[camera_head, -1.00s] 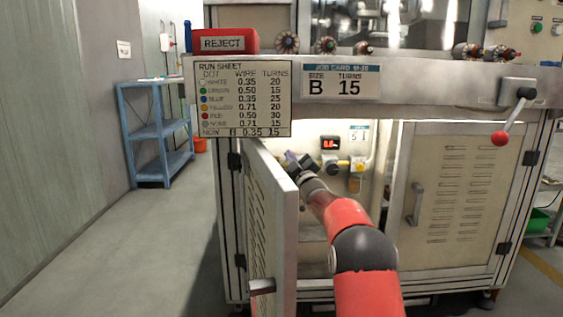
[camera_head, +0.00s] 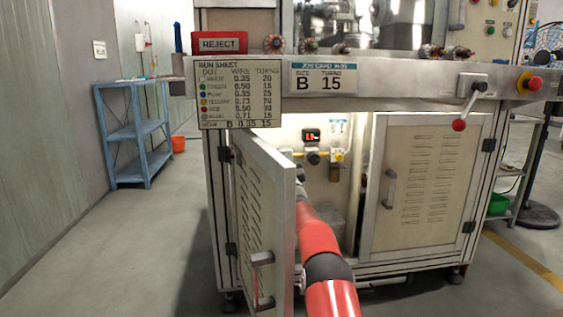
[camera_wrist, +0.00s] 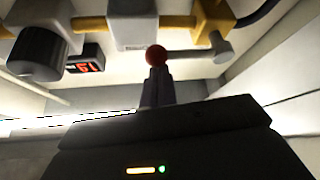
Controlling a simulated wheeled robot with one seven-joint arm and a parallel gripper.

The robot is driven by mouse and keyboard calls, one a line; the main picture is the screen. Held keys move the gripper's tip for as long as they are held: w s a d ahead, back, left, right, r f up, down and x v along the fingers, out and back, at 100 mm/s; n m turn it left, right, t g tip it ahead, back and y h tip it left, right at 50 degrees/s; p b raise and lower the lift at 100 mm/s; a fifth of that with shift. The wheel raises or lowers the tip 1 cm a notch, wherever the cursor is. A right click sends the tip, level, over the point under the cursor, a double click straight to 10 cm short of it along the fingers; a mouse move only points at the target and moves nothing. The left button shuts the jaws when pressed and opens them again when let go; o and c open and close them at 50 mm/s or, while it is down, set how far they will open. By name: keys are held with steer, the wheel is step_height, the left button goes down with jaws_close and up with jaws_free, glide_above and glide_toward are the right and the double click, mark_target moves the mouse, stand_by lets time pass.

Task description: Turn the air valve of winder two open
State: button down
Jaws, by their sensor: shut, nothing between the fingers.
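In the wrist view, a yellow valve body (camera_wrist: 211,18) sits on the air line. A grey lever (camera_wrist: 190,55) runs left from its hub and ends at a red ball knob (camera_wrist: 156,56). My gripper (camera_wrist: 157,76) is shut with nothing between the fingers. Its fingertips are at the red knob; I cannot tell whether they touch it. In the head view, the yellow valve (camera_head: 338,155) shows inside the lit cabinet, but its lever is too small to read.
A dark regulator knob (camera_wrist: 38,53) and a red-digit display (camera_wrist: 85,58) are left of the valve. The open door stands close left of my arm. The right cabinet door (camera_head: 425,190) is closed.

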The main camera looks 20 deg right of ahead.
stand_by(0.5)
step_height(320, 180, up, 4)
steer(key=a, duration=0.1)
steer(key=b+v, duration=0.1)
steer(key=v, duration=0.9)
steer(key=shift+s+a+f+b, duration=0.15)
steer(key=shift+s+f+b, duration=0.05)
steer(key=shift+s+b, duration=0.1)
